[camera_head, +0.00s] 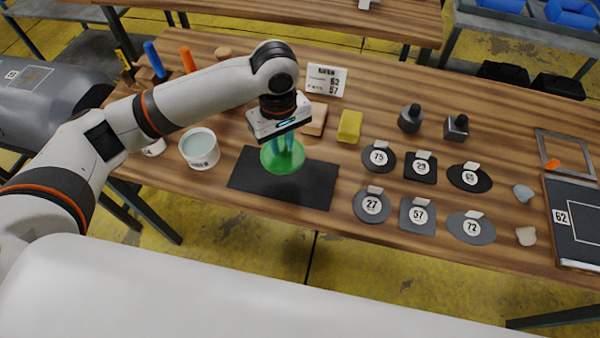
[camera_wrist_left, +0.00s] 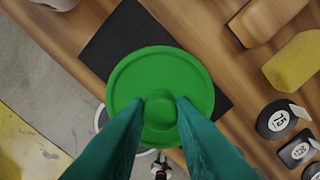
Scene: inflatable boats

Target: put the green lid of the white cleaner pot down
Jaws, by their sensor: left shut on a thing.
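My left gripper (camera_head: 284,140) points down and is shut on the knob of the round green lid (camera_head: 283,158). In the left wrist view, both fingers (camera_wrist_left: 160,105) close on the knob in the middle of the lid (camera_wrist_left: 160,68). The lid is level over the black mat (camera_head: 315,186); I cannot tell for sure whether it touches the mat. The mat (camera_wrist_left: 120,38) also shows behind the lid in the left wrist view. The white cleaner pot (camera_head: 201,158) stands open left of the mat, with pale contents. My right gripper is not in view.
A yellow sponge (camera_head: 349,126) and a wooden block (camera_head: 316,119) are behind the mat. Several numbered dark plates, such as 27 (camera_head: 371,205), lie to its right. A sign (camera_head: 326,80) stands at the back. The mat's right part is bare.

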